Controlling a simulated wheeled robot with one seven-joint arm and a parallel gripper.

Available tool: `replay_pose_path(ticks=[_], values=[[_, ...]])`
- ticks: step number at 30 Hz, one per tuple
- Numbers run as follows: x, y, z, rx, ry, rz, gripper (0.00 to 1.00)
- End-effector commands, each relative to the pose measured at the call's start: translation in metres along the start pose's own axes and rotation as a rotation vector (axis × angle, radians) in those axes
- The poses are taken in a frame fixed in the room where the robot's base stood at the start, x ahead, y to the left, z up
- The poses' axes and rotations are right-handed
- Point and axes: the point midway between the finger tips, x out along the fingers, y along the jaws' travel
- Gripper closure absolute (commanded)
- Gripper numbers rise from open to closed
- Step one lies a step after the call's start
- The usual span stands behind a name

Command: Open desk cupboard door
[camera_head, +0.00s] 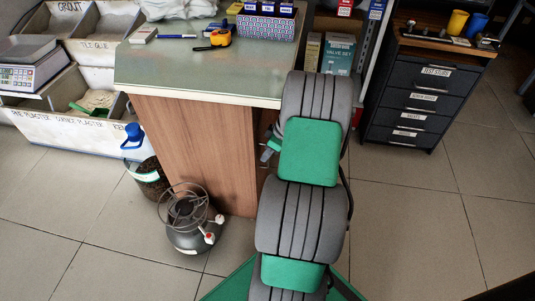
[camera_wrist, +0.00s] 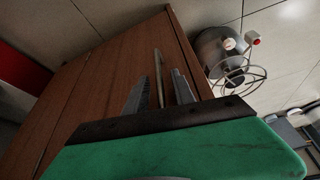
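The desk (camera_head: 195,150) stands in the middle of the head view, with brown wooden panels under a grey-green top. Its cupboard front is mostly hidden behind my arm there. In the wrist view the wooden cupboard door (camera_wrist: 115,75) fills the left and middle, with a seam running along it. A slim bar handle (camera_wrist: 157,62) stands on the door. My gripper (camera_wrist: 162,76) is open, with one finger on each side of the handle and gaps between. I cannot tell how deep the handle sits between the fingers. The door looks closed.
A dark gas bottle (camera_head: 190,225) with a wire ring stands on the floor at the desk's left side, with a dark bucket (camera_head: 150,178) behind it. A black drawer unit (camera_head: 420,95) stands at the right. The tiled floor right of my arm is clear.

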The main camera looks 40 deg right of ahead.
Motion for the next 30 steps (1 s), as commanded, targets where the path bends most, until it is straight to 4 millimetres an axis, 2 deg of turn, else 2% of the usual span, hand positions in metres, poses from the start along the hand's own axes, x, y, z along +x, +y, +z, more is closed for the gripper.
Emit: replay_pose_path(ticks=[5, 16, 30], values=[[-0.0008, -0.0002, -0.0010, -0.001, 0.000, 0.000, 0.70], [-0.0008, -0.0005, -0.0015, -0.003, 0.000, -0.001, 1.00], [-0.0008, -0.0005, -0.0017, -0.003, 0.000, 0.000, 1.00]])
